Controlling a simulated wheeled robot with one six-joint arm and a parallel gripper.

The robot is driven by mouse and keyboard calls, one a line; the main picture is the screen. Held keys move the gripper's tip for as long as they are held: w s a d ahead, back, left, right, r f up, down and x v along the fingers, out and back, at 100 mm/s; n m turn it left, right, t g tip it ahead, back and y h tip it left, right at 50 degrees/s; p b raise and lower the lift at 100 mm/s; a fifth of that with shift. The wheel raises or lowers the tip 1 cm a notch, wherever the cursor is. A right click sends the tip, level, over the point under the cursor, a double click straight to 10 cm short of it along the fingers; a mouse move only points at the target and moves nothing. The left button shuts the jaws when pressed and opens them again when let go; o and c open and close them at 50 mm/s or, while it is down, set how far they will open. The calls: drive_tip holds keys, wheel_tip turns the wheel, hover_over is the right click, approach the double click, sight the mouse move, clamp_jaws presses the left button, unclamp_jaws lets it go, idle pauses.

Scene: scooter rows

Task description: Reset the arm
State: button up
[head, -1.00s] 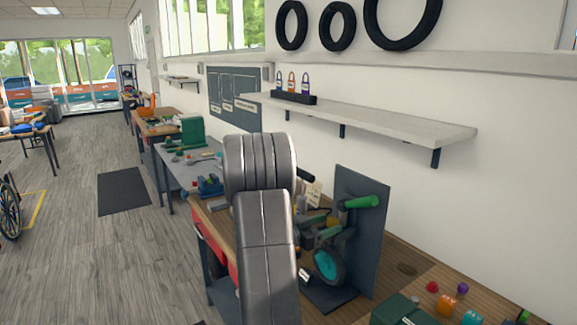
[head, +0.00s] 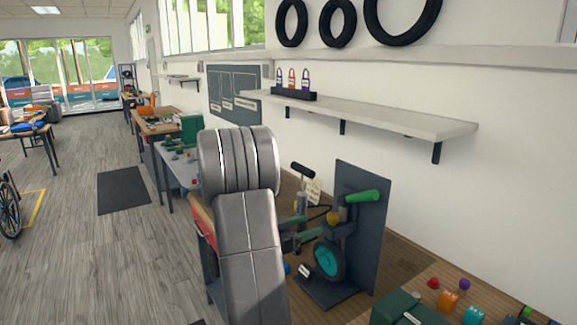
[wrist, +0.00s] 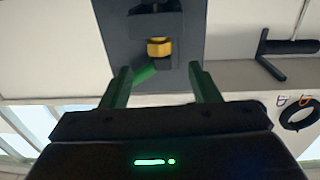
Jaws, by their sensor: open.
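Beyond the fingers is a dark upright panel (wrist: 185,80) carrying a yellow part (wrist: 159,47). A green handle (wrist: 144,74) shows near the left finger. In the head view the same kind of dark panel (head: 366,225) carries a green handle (head: 362,196) and a teal wheel (head: 328,261).
A wooden bench (head: 405,262) holds the panel fixture and several small coloured items. A wall shelf (head: 400,118) with several small padlocks (head: 292,80) is above. More benches line the wall farther back. The floor (head: 75,250) at left is open, with a dark mat (head: 122,190).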

sight(331, 220)
drive_tip(key=b+v, duration=0.1)
drive_tip(key=v, duration=0.5)
drive_tip(key=p+x, duration=0.3)
drive_tip(key=x, duration=1)
drive_tip(key=shift+w+d, duration=0.15)
drive_tip(key=shift+d, duration=0.2)
drive_tip(key=shift+f+n+t+y+b, duration=0.25)
drive_tip(key=shift+n+t+y+b, duration=0.2)
drive_tip(key=shift+t, duration=0.25)
drive_tip(key=shift+s+r+n+t+y+b, duration=0.1)
drive_tip(key=shift+s+n+t+y+b, duration=0.3)
drive_tip(key=shift+n+t+y+b, duration=0.4)
drive_tip(key=shift+d+n+t+y+b, duration=0.15)
drive_tip(key=shift+n+t+y+b, duration=0.35)
drive_tip(key=shift+n+t+y, duration=0.35)
drive_tip(key=n+t+y+b, duration=0.2)
drive_tip(key=shift+s+d+y+b, duration=0.15)
drive_tip(key=shift+d+y+b, duration=0.05)
drive_tip(key=shift+y+b, duration=0.15)
drive_tip(key=shift+s+a+y, duration=0.15)
drive_tip(key=shift+y, duration=0.1)
drive_tip(key=s+a+b, duration=0.1)
drive_tip(key=s+a, duration=0.2)
drive_tip(key=s, duration=0.3)
drive_tip(key=s+a+f+n+y+b, duration=0.1)
drive_tip(key=s+a, duration=0.2)
drive_tip(key=s, duration=0.4)
drive_tip(key=shift+a+f, duration=0.2)
drive_tip(key=shift+a, duration=0.15)
